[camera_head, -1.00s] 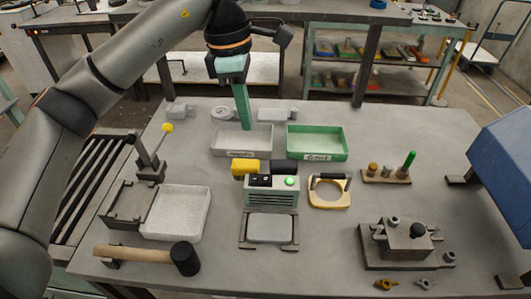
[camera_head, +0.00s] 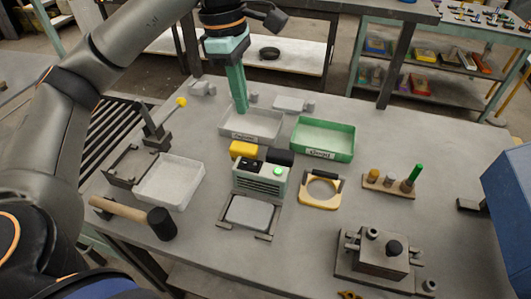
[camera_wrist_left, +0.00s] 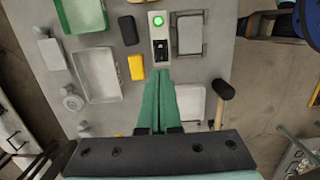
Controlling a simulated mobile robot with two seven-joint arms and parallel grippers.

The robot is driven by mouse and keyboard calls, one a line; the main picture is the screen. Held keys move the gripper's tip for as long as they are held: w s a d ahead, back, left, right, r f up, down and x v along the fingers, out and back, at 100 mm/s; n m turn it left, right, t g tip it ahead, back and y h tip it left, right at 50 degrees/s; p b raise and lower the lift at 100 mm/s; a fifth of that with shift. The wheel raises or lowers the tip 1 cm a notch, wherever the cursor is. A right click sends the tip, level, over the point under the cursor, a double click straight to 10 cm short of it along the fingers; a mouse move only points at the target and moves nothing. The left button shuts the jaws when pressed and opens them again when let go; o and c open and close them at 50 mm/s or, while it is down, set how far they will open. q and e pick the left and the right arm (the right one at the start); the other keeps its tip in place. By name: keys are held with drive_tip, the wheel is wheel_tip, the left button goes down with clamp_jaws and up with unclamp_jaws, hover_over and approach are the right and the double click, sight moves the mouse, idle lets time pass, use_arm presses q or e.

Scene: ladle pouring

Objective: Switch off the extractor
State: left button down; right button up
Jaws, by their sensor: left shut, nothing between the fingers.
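The extractor, a small grey-green box with vent slots (camera_head: 261,182), stands mid-table. Its top has a black switch panel (camera_wrist_left: 161,50) and a glowing green button (camera_head: 278,171), also lit in the left wrist view (camera_wrist_left: 158,20). My left gripper (camera_head: 242,109) is shut and empty, pointing down beyond the extractor near the back of the grey tray. In the left wrist view its green fingers (camera_wrist_left: 159,75) lie together, their tips in line with the switch end of the box. The height gap cannot be told. My right gripper is not in view.
A yellow block (camera_head: 243,149) and a black block (camera_head: 280,156) sit just behind the extractor. A grey tray (camera_head: 231,132) and a green tray (camera_head: 349,145) lie farther back. A mallet (camera_head: 160,222) lies left, a metal fixture (camera_head: 380,262) front right.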

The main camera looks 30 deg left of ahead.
use_arm(q)
drive_tip(key=shift+s, duration=0.1)
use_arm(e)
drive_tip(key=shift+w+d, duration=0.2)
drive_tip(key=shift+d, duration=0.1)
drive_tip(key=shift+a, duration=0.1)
use_arm(q)
approach(255, 164)
drive_tip(key=f, duration=0.6)
drive_tip(key=shift+d+f, duration=0.35)
drive_tip(key=shift+f, duration=0.05)
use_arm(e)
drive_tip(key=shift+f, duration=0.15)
use_arm(q)
drive_tip(key=shift+f+b, duration=0.1)
drive_tip(key=shift+b, duration=0.2)
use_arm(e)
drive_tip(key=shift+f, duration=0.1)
